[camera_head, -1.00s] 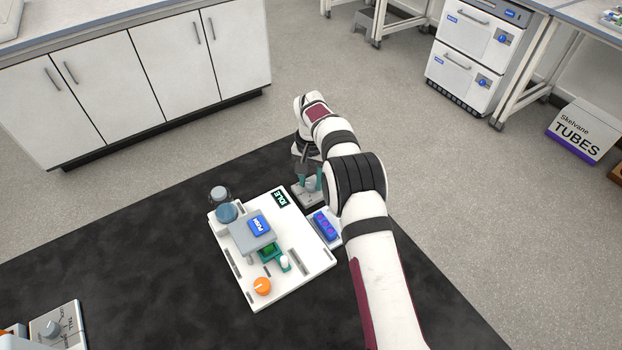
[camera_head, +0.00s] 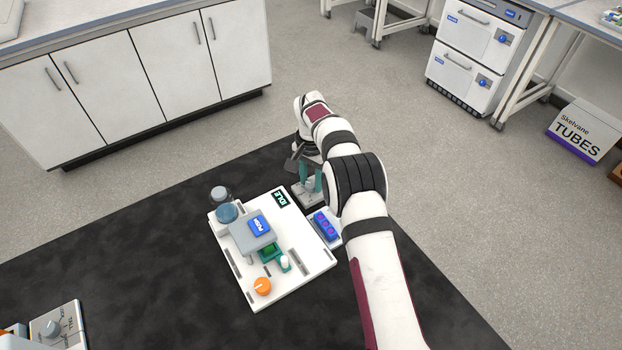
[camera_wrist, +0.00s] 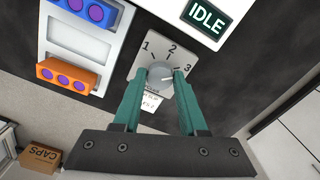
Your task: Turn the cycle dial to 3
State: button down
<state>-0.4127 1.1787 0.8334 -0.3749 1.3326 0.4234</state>
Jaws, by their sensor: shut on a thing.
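The cycle dial is a round grey knob (camera_wrist: 158,72) on a light plate marked 1, 2 and 3. In the wrist view, its white mark points right, toward the 3 side; I cannot tell if it lines up exactly. My gripper (camera_wrist: 163,78) has its two teal fingers on either side of the knob, shut on it. In the head view my gripper (camera_head: 311,184) stands over the dial plate (camera_head: 309,199) at the far right corner of the white device, and the knob is mostly hidden by the fingers.
The white device (camera_head: 318,263) carries a display (camera_head: 280,199) reading IDLE, a blue PUSH button (camera_head: 259,223) and an orange knob (camera_head: 262,287). A blue block (camera_head: 325,226) with purple circles sits close to my arm. An orange block (camera_wrist: 68,76) shows in the wrist view.

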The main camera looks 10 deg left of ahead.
aim_at(311, 183)
jog(key=shift+c, duration=2.2)
grip_release()
notch_tip(311, 183, up, 16)
